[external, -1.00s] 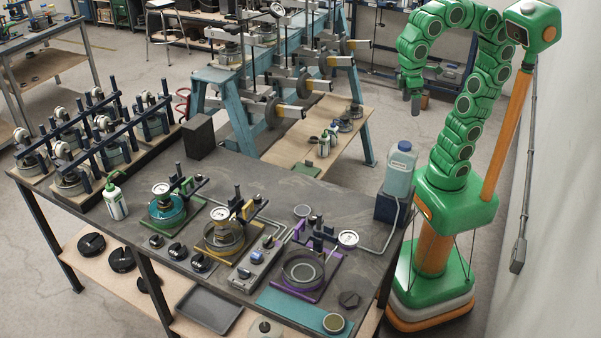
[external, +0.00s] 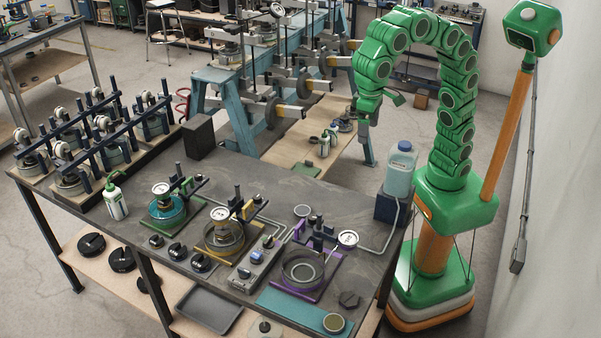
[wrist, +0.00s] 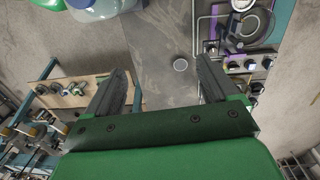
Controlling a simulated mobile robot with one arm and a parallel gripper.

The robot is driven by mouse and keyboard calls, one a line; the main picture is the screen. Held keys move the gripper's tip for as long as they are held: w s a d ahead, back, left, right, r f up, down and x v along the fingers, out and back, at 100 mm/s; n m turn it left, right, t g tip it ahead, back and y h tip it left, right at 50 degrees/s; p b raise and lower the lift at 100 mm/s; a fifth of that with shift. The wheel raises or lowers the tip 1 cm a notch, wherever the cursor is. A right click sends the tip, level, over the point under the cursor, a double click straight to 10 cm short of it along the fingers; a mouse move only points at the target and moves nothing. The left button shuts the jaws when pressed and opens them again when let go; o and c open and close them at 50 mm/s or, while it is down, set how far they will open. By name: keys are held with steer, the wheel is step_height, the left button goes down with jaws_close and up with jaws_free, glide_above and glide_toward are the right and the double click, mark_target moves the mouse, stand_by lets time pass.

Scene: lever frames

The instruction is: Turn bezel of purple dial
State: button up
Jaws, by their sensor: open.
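The purple dial (external: 347,239) is a small round white-faced gauge on a dark arm of the purple-based stand (external: 304,292), at the right front of the dark workbench. A round ring fixture (external: 303,269) sits on that base. In the wrist view the dial (wrist: 242,4) shows at the top right edge, partly cut off, beside the ring fixture (wrist: 249,25). My gripper (external: 363,122) hangs behind the workbench, well apart from the dial. The wrist view shows its two dark fingers (wrist: 160,75) wide apart with nothing between them.
A blue-capped jug (external: 400,171) stands on a dark block at the bench's right edge, near my arm. Yellow (external: 222,238) and green (external: 163,207) gauge stands lie to the left. A grey tube runs behind the purple stand. The back middle of the bench (external: 335,193) is mostly clear.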

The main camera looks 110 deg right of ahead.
mark_target(348, 237)
steer(key=shift+w+a+f+m, duration=1.2)
steer(key=shift+w+a, duration=1.55)
steer(key=shift+a, duration=1.3)
steer(key=shift+w+a+f+m, duration=1.2)
steer(key=shift+w+a, duration=1.5)
steer(key=shift+a, duration=1.35)
steer(key=shift+t, duration=0.3)
steer(key=shift+f, duration=9.55)
steer(key=c, duration=1.1)
steer(key=shift+o, duration=0.2)
steer(key=shift+n, duration=0.3)
